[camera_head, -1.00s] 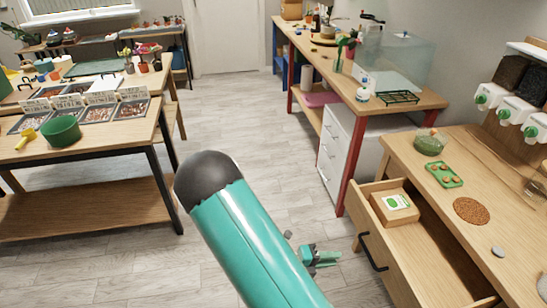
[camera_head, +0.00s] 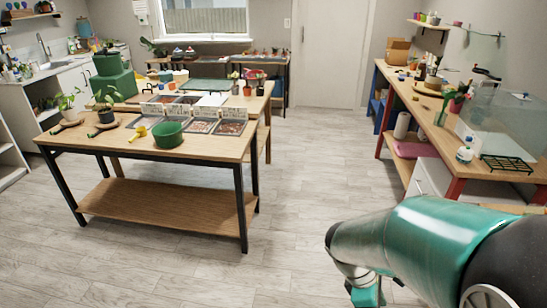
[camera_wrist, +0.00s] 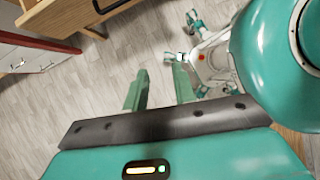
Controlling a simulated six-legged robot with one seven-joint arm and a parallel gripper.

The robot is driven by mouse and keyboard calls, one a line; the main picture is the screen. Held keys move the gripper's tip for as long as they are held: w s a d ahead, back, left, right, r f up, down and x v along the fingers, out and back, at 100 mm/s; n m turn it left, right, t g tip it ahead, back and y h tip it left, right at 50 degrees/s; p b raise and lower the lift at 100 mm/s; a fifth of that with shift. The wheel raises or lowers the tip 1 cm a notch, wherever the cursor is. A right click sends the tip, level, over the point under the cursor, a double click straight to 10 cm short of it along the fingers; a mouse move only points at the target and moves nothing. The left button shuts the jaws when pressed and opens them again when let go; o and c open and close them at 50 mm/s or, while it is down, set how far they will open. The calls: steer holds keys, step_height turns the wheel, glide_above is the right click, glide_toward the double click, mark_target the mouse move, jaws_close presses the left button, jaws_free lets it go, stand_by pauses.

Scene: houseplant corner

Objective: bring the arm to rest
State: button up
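My arm, teal with dark grey joints, fills the lower right of the head view, bent with its forearm pointing left. My gripper (camera_head: 368,294) hangs below it at the bottom edge, partly cut off. In the wrist view my gripper (camera_wrist: 160,88) shows two green fingers standing apart with only bare floor between them. It holds nothing and touches nothing. Part of my own body and legs shows beyond the fingers.
A wooden table (camera_head: 100,140) with seed trays and a green bowl (camera_head: 169,133) stands left. A red-legged bench (camera_head: 450,150) with a glass tank (camera_head: 505,115) stands right. Wooden furniture with a dark handle (camera_wrist: 103,5) is at the wrist view's top. Floor (camera_head: 300,190) between is clear.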

steer(key=s+a+r+m+t+y, duration=0.2)
steer(key=a+r+m+t+y, duration=0.1)
steer(key=r+m, duration=0.4)
steer(key=s+a+r+m+t+y, duration=0.2)
steer(key=a+r+m+t, duration=0.2)
steer(key=r+m, duration=0.3)
step_height(320, 180, up, 3)
steer(key=shift+a+r+t+y, duration=0.1)
steer(key=shift+a+t+y, duration=0.3)
steer(key=shift+a, duration=0.1)
steer(key=shift+d, duration=0.15)
